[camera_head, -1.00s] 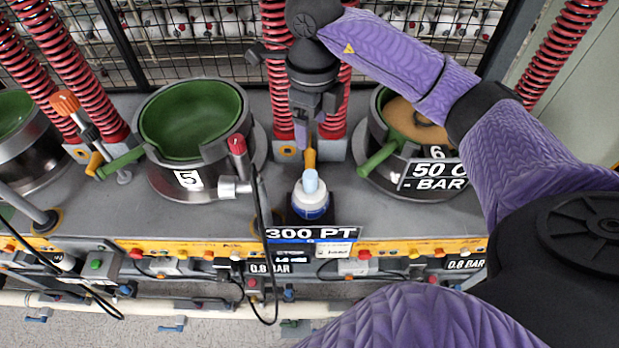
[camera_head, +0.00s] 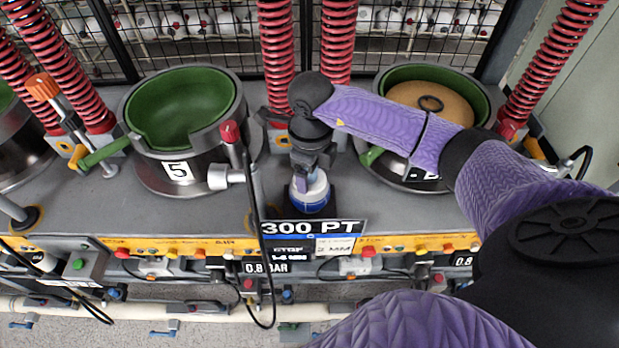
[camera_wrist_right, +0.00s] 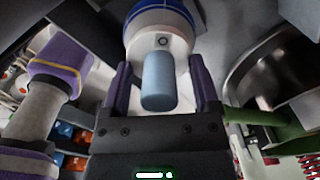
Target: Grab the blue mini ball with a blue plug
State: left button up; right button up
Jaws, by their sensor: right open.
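The mini ball (camera_head: 316,195) is white with a blue band and stands in a dark holder behind the 300 PT sign. In the right wrist view the ball (camera_wrist_right: 160,38) shows its light blue plug (camera_wrist_right: 158,82) pointing toward the camera. My right gripper (camera_head: 305,178) is over the ball in the head view and hides the plug there. In the right wrist view the purple fingers of the right gripper (camera_wrist_right: 160,66) are open, one on each side of the plug, with gaps between. My left gripper is not in view.
A green-lined mould bowl numbered 5 (camera_head: 178,112) stands left of the ball. Another green-lined bowl (camera_head: 480,100) with a tan disc stands right, partly behind my arm. Red springs (camera_head: 277,55) rise behind. A black cable (camera_head: 262,240) hangs in front.

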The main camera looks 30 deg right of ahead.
grip_shut()
dwell(0.5)
